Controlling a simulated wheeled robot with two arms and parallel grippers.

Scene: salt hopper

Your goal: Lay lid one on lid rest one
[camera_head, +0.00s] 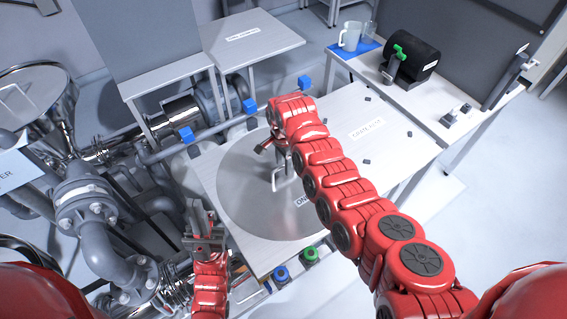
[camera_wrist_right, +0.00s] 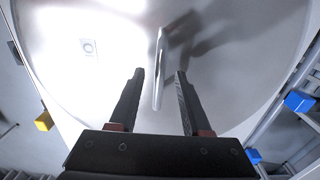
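A large round metal lid (camera_head: 240,205) lies flat on a pale tabletop (camera_head: 395,130), with an upright bar handle near its middle. My right gripper (camera_head: 277,160) is above the lid at the handle. In the right wrist view my right gripper (camera_wrist_right: 160,74) is open, with the handle (camera_wrist_right: 158,75) between its fingers and a gap showing on both sides. My left gripper (camera_head: 203,222) hangs left of the lid, near the table's edge; its opening is unclear.
Pipes and a flanged elbow (camera_head: 92,215) crowd the left, beside a metal vessel (camera_head: 30,90). Blue blocks (camera_head: 250,106) line a rail behind the lid. A labelled white table (camera_head: 275,45) stands at the back. A side bench holds a mug (camera_head: 350,36) and a black cylinder (camera_head: 412,58).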

